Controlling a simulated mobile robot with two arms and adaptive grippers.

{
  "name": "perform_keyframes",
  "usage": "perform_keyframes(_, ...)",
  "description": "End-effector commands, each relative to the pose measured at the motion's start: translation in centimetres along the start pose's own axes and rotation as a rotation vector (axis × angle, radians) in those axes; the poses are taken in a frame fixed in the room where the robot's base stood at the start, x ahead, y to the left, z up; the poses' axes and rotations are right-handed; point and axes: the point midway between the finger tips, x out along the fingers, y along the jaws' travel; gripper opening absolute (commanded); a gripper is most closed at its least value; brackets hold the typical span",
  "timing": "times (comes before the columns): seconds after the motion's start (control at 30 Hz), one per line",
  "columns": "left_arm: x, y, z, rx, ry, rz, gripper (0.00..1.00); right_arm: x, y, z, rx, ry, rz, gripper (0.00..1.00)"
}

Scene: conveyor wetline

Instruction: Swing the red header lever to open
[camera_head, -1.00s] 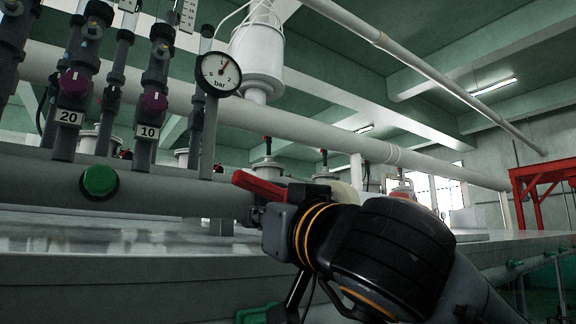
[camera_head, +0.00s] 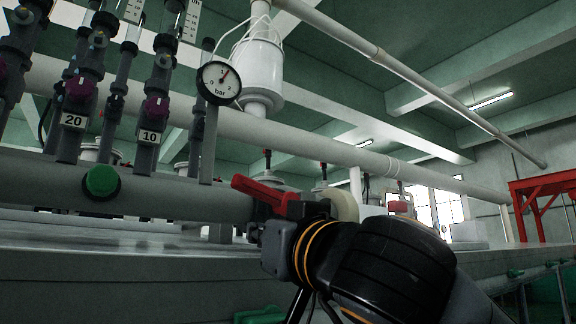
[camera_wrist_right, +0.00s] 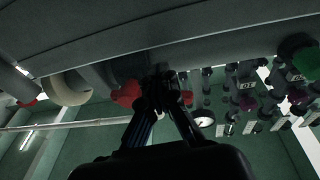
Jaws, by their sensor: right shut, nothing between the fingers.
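The red header lever (camera_head: 262,192) sits on the grey header pipe, just right of the gauge post. Its free end points left and slightly up in the head view. It also shows as a red shape (camera_wrist_right: 126,93) in the wrist view. My right gripper (camera_head: 262,232) is just below and in front of the lever's right end, partly hidden by my own wrist. In the wrist view its dark fingers (camera_wrist_right: 164,88) are shut and empty, close beside the lever; whether they touch it I cannot tell. My left gripper is not in view.
A round pressure gauge (camera_head: 219,83) and flow tubes marked 20 and 10 stand left of the lever. A green button (camera_head: 102,182) is on the grey header pipe (camera_head: 180,199). A pale ring (camera_head: 345,203) is close right of the lever, behind my wrist.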

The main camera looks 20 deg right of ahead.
Motion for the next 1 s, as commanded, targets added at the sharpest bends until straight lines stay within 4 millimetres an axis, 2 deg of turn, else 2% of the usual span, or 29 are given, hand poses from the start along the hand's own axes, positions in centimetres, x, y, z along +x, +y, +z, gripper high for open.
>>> perform_keyframes(0.03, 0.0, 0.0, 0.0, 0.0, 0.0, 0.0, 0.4, 0.0, 0.0, 0.0, 0.0, 0.0, 0.0, 0.0)
perform_keyframes(0.07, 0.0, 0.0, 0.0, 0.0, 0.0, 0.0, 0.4, 0.0, 0.0, 0.0, 0.0, 0.0, 0.0, 0.04)
perform_keyframes(0.27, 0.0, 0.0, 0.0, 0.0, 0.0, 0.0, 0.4, 0.0, 0.0, 0.0, 0.0, 0.0, 0.0, 0.44)
perform_keyframes(0.6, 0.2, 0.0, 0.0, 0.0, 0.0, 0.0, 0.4, -0.3, 0.0, 0.0, 0.0, 0.001, 0.0, 0.44)
perform_keyframes(0.87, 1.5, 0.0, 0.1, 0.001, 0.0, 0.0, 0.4, -2.8, 0.0, 0.1, 0.0, 0.003, 0.0, 0.44)
perform_keyframes(1.0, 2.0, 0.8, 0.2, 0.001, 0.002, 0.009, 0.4, -4.2, 0.0, 0.1, 0.0, 0.004, 0.0, 0.44)
